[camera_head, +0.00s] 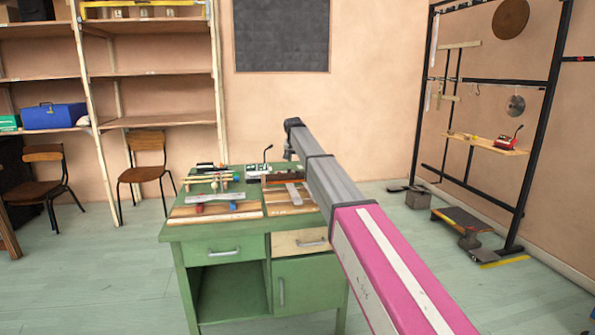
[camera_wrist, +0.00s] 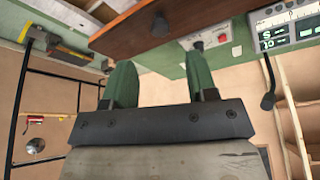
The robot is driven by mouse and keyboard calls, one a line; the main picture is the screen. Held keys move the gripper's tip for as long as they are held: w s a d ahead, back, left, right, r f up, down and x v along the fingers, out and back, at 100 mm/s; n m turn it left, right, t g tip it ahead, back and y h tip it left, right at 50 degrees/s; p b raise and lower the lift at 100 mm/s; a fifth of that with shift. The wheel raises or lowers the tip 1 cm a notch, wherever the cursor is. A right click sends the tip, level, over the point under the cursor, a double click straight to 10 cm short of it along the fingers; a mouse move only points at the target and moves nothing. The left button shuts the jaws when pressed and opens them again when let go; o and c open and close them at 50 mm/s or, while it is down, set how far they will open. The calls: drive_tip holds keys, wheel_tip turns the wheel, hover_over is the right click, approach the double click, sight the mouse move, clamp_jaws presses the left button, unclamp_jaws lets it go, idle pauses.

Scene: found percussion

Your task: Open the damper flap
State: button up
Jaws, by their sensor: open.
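A red-brown wooden panel with a dark round knob, which looks like the damper flap (camera_wrist: 125,38), crosses the top of the wrist view. Its knob (camera_wrist: 160,26) lies beyond and between my fingertips. My gripper (camera_wrist: 160,62) is open, with two green fingers apart and nothing between them. The fingers look short of the panel; I cannot tell the exact gap. In the head view, my arm reaches over the back right of the green desk (camera_head: 215,233).
A gooseneck microphone (camera_head: 267,153) stands at the desk's back; it also shows in the wrist view (camera_wrist: 268,88), right of my fingers. Beside the panel are a box with a red button (camera_wrist: 222,38) and a display unit (camera_wrist: 290,28). A black rack (camera_head: 545,120) stands right.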

drive_tip(key=x, duration=0.7)
clamp_jaws()
